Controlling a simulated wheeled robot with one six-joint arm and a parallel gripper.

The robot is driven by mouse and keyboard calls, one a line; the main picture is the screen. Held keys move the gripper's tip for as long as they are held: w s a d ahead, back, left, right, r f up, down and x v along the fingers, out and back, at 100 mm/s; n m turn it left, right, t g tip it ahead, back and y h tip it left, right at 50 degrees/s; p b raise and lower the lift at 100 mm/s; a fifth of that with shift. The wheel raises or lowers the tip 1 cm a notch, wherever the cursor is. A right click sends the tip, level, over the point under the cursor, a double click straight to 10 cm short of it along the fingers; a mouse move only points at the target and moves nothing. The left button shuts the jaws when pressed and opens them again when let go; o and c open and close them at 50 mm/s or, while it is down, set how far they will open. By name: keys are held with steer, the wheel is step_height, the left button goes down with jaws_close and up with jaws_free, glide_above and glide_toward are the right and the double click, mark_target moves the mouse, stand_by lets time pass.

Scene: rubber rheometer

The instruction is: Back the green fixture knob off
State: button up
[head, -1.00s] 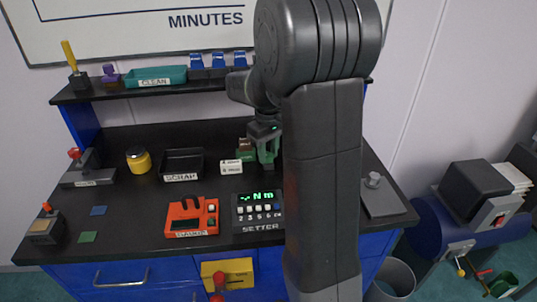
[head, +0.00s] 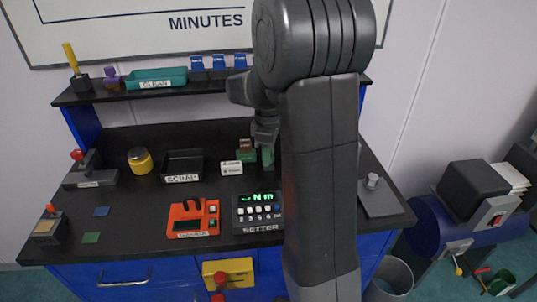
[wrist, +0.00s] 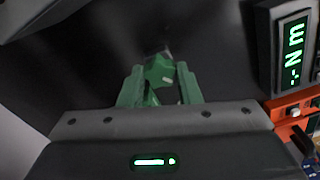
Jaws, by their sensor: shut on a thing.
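My gripper shows in the wrist view (wrist: 158,85) with its two green fingers on either side of a green faceted knob (wrist: 160,72). It is shut on this knob. A pale patch shows on the knob and its far end is blurred and dark. In the head view my gripper (head: 267,157) points down at the back of the bench, just right of a small green block with a reddish top (head: 246,153). There the knob cannot be made out behind the fingers and arm.
A white label block (head: 231,168) stands left of my gripper, beside the black scrap tray (head: 183,176). The setter with green digits (head: 258,211) and an orange device (head: 193,218) sit in front. A grey plate with a knob (head: 378,199) lies right of my arm.

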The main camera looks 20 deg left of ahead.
steer(key=shift+n, duration=0.7)
steer(key=n+p, duration=0.1)
steer(key=n, duration=0.2)
steer(key=shift+n, duration=0.7)
steer(key=n, duration=0.4)
steer(key=shift+n, duration=0.3)
steer(key=o, duration=0.8)
steer(key=shift+o, duration=0.2)
